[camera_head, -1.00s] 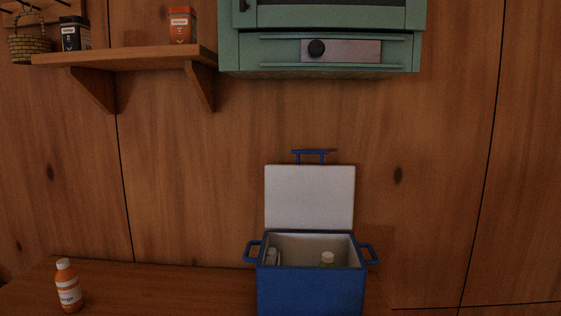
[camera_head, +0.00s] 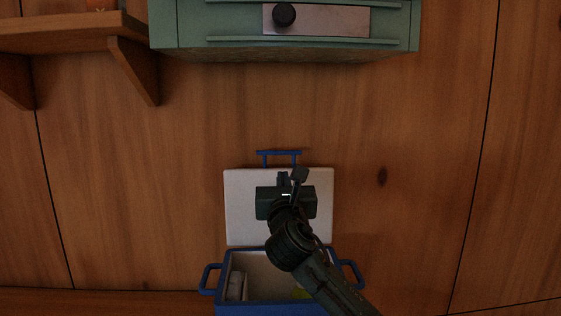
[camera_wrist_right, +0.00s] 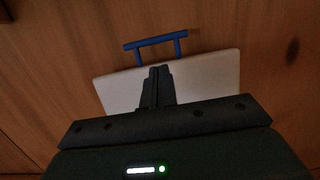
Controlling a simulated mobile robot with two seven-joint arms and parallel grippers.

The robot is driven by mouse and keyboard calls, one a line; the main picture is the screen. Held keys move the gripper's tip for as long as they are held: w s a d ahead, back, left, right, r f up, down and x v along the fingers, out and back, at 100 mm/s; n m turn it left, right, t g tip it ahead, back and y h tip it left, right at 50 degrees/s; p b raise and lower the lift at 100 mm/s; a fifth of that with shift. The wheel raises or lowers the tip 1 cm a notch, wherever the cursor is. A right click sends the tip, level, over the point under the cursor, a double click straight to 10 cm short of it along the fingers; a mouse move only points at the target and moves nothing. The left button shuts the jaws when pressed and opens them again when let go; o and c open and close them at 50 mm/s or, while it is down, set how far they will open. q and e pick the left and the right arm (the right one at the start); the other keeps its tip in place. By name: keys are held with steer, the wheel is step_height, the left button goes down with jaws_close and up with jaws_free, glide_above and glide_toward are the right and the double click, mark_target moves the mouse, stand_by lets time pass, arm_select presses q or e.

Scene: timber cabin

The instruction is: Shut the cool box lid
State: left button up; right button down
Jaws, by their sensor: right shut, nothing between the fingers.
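The blue cool box (camera_head: 262,309) stands at the bottom of the head view with its lid (camera_head: 242,207) raised upright. The lid's white inner face points toward me, and its blue handle (camera_head: 279,153) sticks up at the top. My right gripper (camera_head: 291,178) is in front of the lid's upper part, shut and empty. In the right wrist view the shut fingers (camera_wrist_right: 158,75) overlap the white lid (camera_wrist_right: 211,82), below the blue handle (camera_wrist_right: 157,41). I cannot tell whether they touch the lid. My left gripper is not in view.
A green wall cabinet (camera_head: 340,48) with a dark knob hangs above the box. A wooden shelf (camera_head: 70,36) with brackets is at upper left. The timber wall (camera_head: 420,190) is close behind the lid. A white item (camera_head: 236,287) sits inside the box.

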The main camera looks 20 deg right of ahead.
mark_target(281, 168)
steer(key=b+x, duration=0.2)
steer(key=x, duration=0.5)
steer(key=shift+w+r, duration=0.1)
steer(key=shift+w, duration=0.2)
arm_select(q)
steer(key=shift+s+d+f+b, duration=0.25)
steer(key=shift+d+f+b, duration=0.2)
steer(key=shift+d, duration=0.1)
arm_select(e)
steer(key=shift+w+d+r, duration=0.15)
steer(key=shift+w+d, duration=0.1)
steer(key=shift+w, duration=0.35)
steer(key=shift+s, duration=0.1)
